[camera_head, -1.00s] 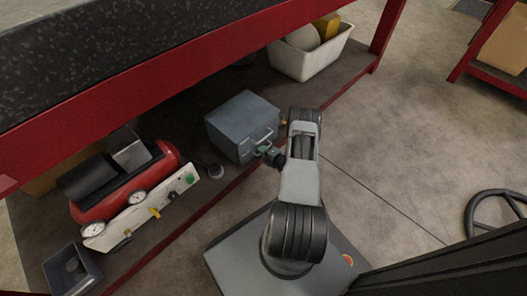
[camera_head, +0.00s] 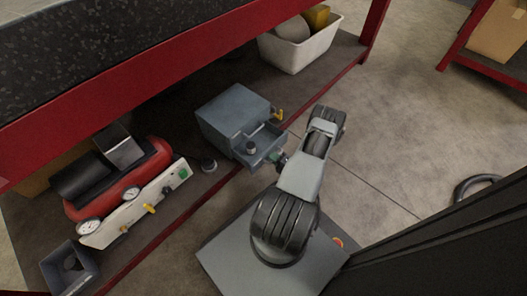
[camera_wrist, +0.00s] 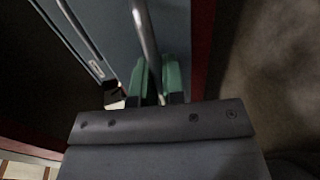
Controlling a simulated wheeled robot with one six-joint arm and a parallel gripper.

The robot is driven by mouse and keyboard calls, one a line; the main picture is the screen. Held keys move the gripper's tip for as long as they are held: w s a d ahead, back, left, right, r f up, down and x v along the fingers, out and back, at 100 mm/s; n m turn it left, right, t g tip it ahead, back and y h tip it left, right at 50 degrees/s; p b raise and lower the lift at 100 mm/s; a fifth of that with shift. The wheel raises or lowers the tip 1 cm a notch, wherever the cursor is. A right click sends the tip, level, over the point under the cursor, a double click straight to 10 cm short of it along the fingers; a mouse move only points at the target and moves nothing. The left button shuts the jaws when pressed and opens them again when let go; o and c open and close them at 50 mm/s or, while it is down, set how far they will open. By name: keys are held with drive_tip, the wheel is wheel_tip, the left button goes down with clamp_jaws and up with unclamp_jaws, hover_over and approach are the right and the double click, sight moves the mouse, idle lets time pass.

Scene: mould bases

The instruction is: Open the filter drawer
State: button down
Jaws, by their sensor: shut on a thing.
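The blue-grey filter cabinet (camera_head: 232,108) stands on the lower shelf under the bench. Its drawer (camera_head: 268,152) is pulled out toward me, with its open top showing. A small dark cylindrical thing (camera_head: 251,147) stands in the drawer. My gripper (camera_head: 277,157) is at the drawer's front and shut on its handle. In the wrist view, the green fingers of my gripper (camera_wrist: 158,82) are on both sides of the metal bar handle (camera_wrist: 144,32). The blue-grey drawer (camera_wrist: 117,35) lies beside it. In the head view the handle is mostly hidden by the gripper.
A red compressor (camera_head: 120,188) with gauges and a small open grey box (camera_head: 70,268) are to the left. A round dark object (camera_head: 208,166) lies near the cabinet. A white bin (camera_head: 300,52) stands behind. The red bench beam (camera_head: 150,85) runs overhead. Open floor is at right.

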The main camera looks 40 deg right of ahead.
drive_tip(key=shift+d+f+v, duration=0.1)
drive_tip(key=shift+f+v, duration=0.1)
drive_tip(key=shift+v, duration=0.85)
drive_tip(key=shift+d+f+v, duration=0.15)
drive_tip(key=shift+f+v, duration=0.05)
drive_tip(key=shift+v, duration=0.85)
drive_tip(key=c, duration=1.5)
unclamp_jaws()
drive_tip(key=shift+o, duration=1.4)
drive_tip(key=shift+a, duration=0.15)
drive_tip(key=shift+s, duration=0.1)
drive_tip(key=p+v, duration=0.3)
drive_tip(key=v, duration=1)
drive_tip(key=shift+s+p, duration=0.3)
drive_tip(key=shift+s, duration=0.05)
drive_tip(key=shift+r, duration=0.1)
